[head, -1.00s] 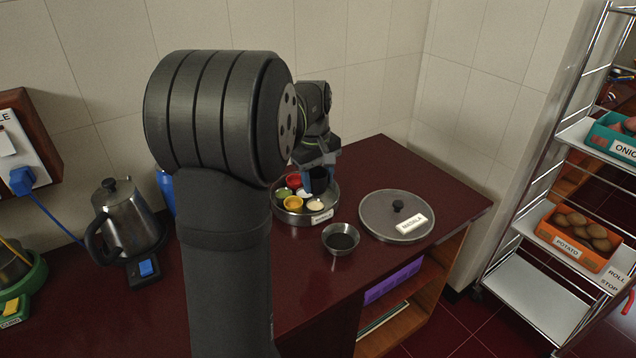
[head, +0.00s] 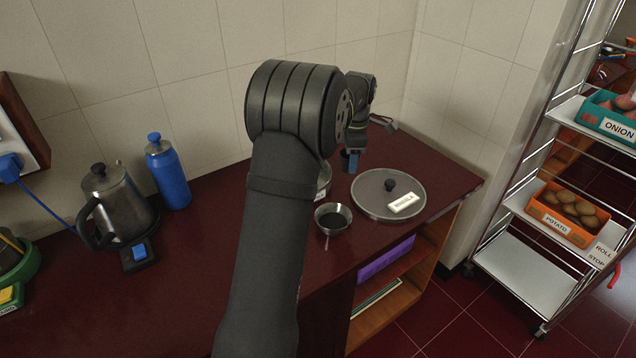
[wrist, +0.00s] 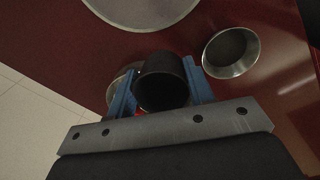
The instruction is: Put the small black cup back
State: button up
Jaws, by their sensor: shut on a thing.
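My gripper (wrist: 158,82) is shut on the small black cup (wrist: 163,66), with a blue finger on each side of it. The cup's dark open mouth faces the wrist camera. In the head view my gripper (head: 350,160) is beside the far left rim of the steel lid, and the cup cannot be made out there. The round steel tin (wrist: 114,88) lies beyond the cup in the wrist view, mostly covered by the cup and fingers. A sliver of the tin (head: 324,181) shows beside my arm in the head view; its contents are almost wholly hidden.
The knobbed, labelled lid (head: 370,207) lies flat on the dark red counter (head: 200,260). A small steel bowl (head: 333,218) with dark contents stands in front of it. A kettle (head: 118,205) and blue bottle (head: 168,175) stand left. A wire rack (head: 530,285) stands right.

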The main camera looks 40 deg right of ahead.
jog(key=shift+d+f, duration=0.15)
jog(key=shift+d, duration=0.1)
jog(key=shift+n, duration=0.3)
jog(key=w+a+f, duration=0.1)
jog(key=w+f, duration=0.1)
jog(key=w, duration=0.1)
jog(key=w+a+f, duration=0.1)
jog(key=w+f, duration=0.1)
jog(key=w, duration=0.2)
jog(key=w+a+f, duration=0.1)
jog(key=w+f, duration=0.1)
jog(key=w, duration=0.2)
jog(key=shift+a+f, duration=0.1)
jog(key=shift+f, duration=2.4)
jog(key=shift+f, duration=0.15)
jog(key=o, duration=0.7)
jog(key=r, duration=1.2)
jog(key=shift+s+a+r, duration=0.2)
jog(key=shift+s+a, duration=0.05)
jog(key=shift+s, duration=0.1)
